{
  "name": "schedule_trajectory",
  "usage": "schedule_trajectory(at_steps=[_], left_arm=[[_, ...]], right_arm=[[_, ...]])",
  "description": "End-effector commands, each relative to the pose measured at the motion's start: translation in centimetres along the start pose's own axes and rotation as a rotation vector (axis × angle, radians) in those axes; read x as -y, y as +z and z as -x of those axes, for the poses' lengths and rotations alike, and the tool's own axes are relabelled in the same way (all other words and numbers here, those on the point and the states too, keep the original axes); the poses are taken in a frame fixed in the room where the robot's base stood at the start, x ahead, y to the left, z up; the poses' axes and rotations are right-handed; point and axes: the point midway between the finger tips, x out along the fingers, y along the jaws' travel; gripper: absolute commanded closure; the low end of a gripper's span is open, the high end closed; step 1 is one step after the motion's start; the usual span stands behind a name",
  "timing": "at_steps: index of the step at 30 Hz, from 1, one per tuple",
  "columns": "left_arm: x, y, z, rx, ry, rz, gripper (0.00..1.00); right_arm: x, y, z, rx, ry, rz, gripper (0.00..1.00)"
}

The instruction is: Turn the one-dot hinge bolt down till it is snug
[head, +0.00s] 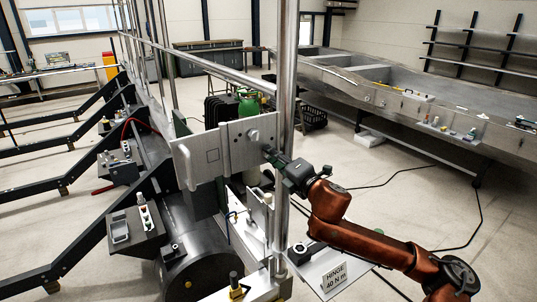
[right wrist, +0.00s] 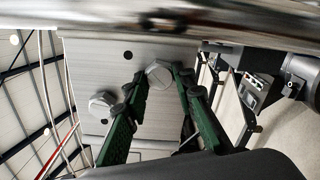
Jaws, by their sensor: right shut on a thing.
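A grey metal hinge plate (head: 232,148) stands upright beside a steel post. One hex bolt head (head: 253,135) shows on it in the head view. My right gripper (head: 268,150) reaches the plate near its right edge. In the right wrist view its two green fingers (right wrist: 160,80) are closed around a hex bolt head (right wrist: 159,73), one fingertip on each side. A second hex bolt head (right wrist: 103,104) is to the left, free of the fingers. My left gripper is not in view.
A steel post (head: 286,110) stands close to my right gripper. A sign reading HINGE 40 N m (head: 335,278) is on a shelf below. A dark float (head: 195,270) lies at lower left. A long grey pontoon (head: 430,110) stands at the back right. Open floor lies right of my arm.

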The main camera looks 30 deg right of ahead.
Motion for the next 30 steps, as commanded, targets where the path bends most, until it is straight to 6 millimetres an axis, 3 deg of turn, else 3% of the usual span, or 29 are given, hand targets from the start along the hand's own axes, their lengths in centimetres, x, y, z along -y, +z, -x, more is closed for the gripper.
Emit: schedule_trajectory(at_steps=[4,9,16,17,22,30], left_arm=[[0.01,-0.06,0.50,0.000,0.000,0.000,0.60],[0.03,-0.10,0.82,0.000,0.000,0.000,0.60],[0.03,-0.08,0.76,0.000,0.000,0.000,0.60],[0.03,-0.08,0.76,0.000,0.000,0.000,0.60],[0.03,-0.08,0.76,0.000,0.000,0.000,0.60],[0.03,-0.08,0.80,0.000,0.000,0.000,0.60]], right_arm=[[-0.15,0.14,-0.05,0.002,0.002,-0.314,0.97],[-0.09,0.20,-0.06,0.004,0.001,-0.513,0.97],[-0.02,0.19,-0.06,0.005,0.000,-0.528,0.97],[-0.02,0.19,-0.06,0.005,0.000,-0.528,0.75],[-0.03,0.11,-0.07,0.003,0.000,-0.526,0.63],[-0.04,0.04,-0.09,0.001,0.000,-0.518,0.62]])
